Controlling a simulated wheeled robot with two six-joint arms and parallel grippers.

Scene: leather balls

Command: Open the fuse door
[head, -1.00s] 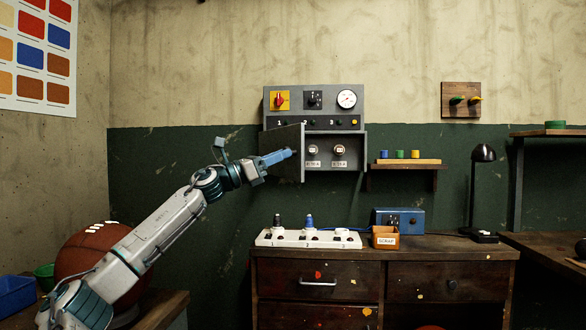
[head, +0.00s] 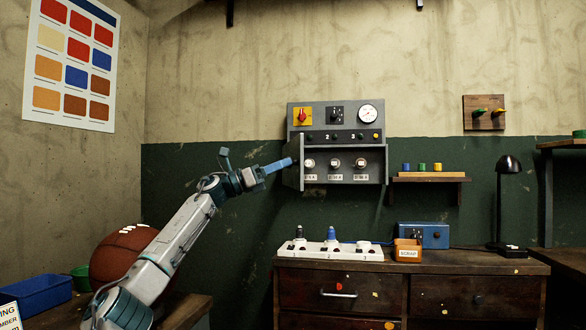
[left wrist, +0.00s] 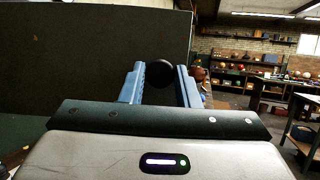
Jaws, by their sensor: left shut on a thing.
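The fuse door (head: 292,178) stands swung out at the box's left side, seen nearly edge-on in the head view. In the left wrist view it is a large dark panel (left wrist: 95,55) filling the left. My left gripper (head: 282,165) is at the door, its blue fingers (left wrist: 160,85) shut on a round black knob (left wrist: 160,72). The hinge is not clearly visible. My right gripper is not in view.
Below the box, a wooden cabinet (head: 340,292) carries a white strip with plugs (head: 330,250), an orange scrap box (head: 407,250), a blue box (head: 423,235) and a black lamp (head: 508,200). A small shelf (head: 430,180) is right of the box. A brown ball (head: 120,250) sits behind my arm.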

